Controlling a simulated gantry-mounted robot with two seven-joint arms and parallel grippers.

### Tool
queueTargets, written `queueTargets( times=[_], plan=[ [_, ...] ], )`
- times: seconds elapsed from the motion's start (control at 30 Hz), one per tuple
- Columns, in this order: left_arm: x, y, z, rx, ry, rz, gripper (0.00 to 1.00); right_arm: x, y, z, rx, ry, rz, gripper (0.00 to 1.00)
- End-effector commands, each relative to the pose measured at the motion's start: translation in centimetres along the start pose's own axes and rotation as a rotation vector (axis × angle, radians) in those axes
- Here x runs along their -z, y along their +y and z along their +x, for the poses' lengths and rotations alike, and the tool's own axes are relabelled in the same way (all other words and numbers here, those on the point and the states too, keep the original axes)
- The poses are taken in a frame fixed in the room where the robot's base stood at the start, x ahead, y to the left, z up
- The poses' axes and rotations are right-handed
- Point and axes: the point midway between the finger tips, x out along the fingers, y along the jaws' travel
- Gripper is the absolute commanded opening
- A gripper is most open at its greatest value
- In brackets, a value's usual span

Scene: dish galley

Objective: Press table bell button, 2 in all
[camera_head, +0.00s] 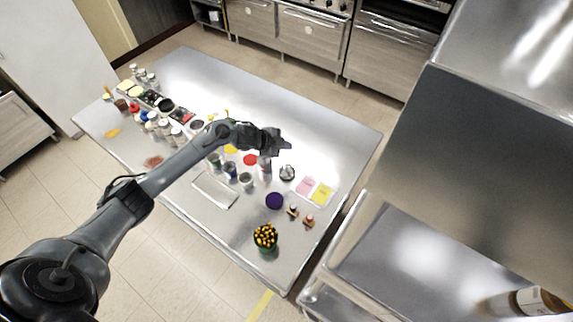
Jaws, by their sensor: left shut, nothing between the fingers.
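A small round silvery thing with a dark base, which looks like the table bell (287,173), stands on the steel table (335,135) right of its middle. Its button is too small to make out. My left arm reaches in from the lower left. My left gripper (286,147) is shut and empty, over the table just beyond the bell in the picture. It appears apart from the bell, but its height above the table is hard to tell. My right gripper is not in view.
Pink and yellow note pads (314,191) lie right of the bell. Several cups and jars stand left of it. A purple round thing (274,201), two small brown items (301,216) and a pot of yellow flowers (265,238) are nearer. The table's far right is clear.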

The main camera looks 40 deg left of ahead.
Motion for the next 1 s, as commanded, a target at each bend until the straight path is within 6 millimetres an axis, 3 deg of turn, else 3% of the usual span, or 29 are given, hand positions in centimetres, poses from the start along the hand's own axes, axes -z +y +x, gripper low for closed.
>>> queueTargets(
  times=[0.37, 1.0],
  plan=[
    [-0.7, 0.6, 0.8, -0.001, -0.001, -0.001, 0.00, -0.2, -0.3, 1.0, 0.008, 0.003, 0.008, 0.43],
    [-4.1, 4.1, 5.5, -0.001, -0.001, 0.000, 0.00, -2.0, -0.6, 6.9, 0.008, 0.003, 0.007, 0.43]
  ],
)
